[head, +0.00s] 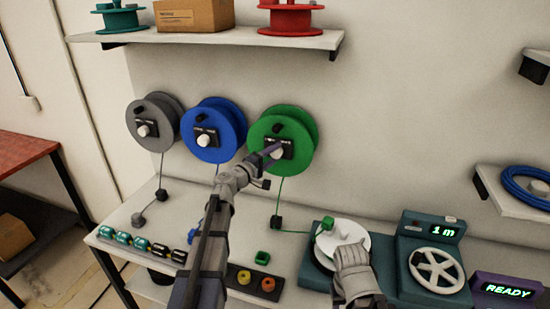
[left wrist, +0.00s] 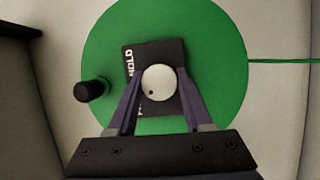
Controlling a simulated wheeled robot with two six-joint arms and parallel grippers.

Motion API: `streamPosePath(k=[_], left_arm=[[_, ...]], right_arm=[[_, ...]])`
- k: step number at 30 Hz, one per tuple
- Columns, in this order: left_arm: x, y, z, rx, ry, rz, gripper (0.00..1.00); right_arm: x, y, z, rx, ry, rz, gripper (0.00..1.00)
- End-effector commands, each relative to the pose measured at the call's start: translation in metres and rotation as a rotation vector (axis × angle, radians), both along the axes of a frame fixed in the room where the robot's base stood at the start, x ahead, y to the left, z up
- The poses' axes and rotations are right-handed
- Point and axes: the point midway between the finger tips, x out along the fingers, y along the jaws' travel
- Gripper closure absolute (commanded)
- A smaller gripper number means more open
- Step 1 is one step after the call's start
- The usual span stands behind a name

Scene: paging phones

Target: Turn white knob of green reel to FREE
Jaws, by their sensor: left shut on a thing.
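The green reel (head: 302,122) hangs on the wall, right of the blue reel. Its white knob (head: 277,154) sits on a black plate (head: 286,142). My left gripper (head: 268,158) is at this knob. In the left wrist view the fingers (left wrist: 157,90) are shut on the white knob (left wrist: 158,78), one on each side. A small dark dot on the knob is at its lower left. The black plate shows HOLD at the left; other lettering is mostly hidden by a finger. My right gripper (head: 350,258) is over a white disc (head: 328,247); its fingers are unclear.
The blue reel (head: 230,118) and grey reel (head: 165,102) hang to the left. The green reel's black crank handle (left wrist: 91,91) sticks out beside the plate. A green cord runs down to a black block (head: 276,222). A teal device (head: 433,230) reads 1 m.

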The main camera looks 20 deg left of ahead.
Motion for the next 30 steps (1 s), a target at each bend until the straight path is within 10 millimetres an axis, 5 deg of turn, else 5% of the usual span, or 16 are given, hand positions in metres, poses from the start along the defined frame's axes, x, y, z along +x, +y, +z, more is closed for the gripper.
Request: streamPosePath(k=[21, 22, 30], left_arm=[[-0.0009, -0.0006, -0.0007, -0.058, 0.002, -0.001, 1.0], [-0.0009, -0.0006, -0.0007, -0.058, 0.002, -0.001, 0.46], [-0.0005, -0.0003, -0.0004, -0.058, 0.002, 0.0, 0.2]], right_arm=[[0.0, 0.0, -0.0054, 0.0, 0.0, 0.0, 0.5], [0.0, 0.0, -0.0054, 0.0, 0.0, 0.0, 0.5], [0.0, 0.0, -0.0052, 0.0, 0.0, 0.0, 0.5]])
